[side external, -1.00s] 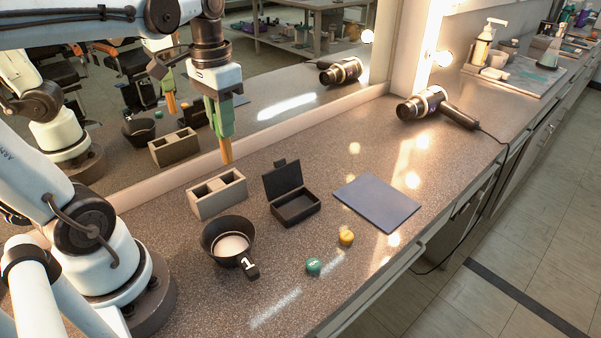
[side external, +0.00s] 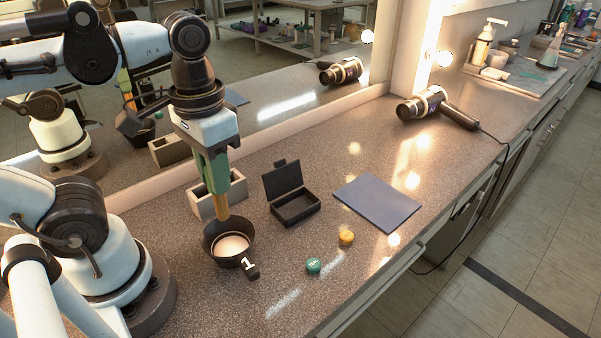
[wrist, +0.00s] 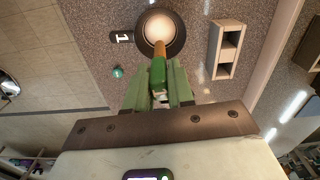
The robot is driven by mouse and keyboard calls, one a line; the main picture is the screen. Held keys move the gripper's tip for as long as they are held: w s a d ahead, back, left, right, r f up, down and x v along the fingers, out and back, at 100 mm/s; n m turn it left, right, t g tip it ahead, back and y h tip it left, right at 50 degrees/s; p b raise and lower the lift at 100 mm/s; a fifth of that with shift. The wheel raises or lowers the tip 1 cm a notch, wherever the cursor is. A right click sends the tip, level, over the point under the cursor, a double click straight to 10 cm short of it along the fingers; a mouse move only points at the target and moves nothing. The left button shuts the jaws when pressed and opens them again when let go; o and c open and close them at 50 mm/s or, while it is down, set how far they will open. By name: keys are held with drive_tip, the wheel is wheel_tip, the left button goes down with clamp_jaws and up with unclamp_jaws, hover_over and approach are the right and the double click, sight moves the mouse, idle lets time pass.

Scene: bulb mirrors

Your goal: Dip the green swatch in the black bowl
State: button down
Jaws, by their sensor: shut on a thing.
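The green swatch (wrist: 158,72) has a green top and a tan lower strip. My gripper (side external: 216,180) is shut on its green top and holds it upright, strip down; the tan strip (side external: 221,206) also shows in the side view. The black bowl (side external: 209,242) stands on the counter below, with whitish contents and a handle tab marked "1". In both views the strip's lower end overlaps the bowl's edge. I cannot tell whether it is inside the bowl or touching the contents. The bowl (wrist: 180,47) is also in the wrist view.
A two-slot beige holder (side external: 235,193) stands just behind the bowl, partly hidden by my gripper. An open black box (side external: 295,208), a blue-grey mat (side external: 377,203), a green cap (side external: 314,265) and a yellow cap (side external: 346,237) lie to the right. A mirror runs behind.

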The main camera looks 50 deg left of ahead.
sight(224, 219)
drive_tip(key=shift+f, duration=4.4)
drive_tip(key=shift+r, duration=2.9)
drive_tip(key=shift+r, duration=0.1)
drive_tip(key=shift+r, duration=2.4)
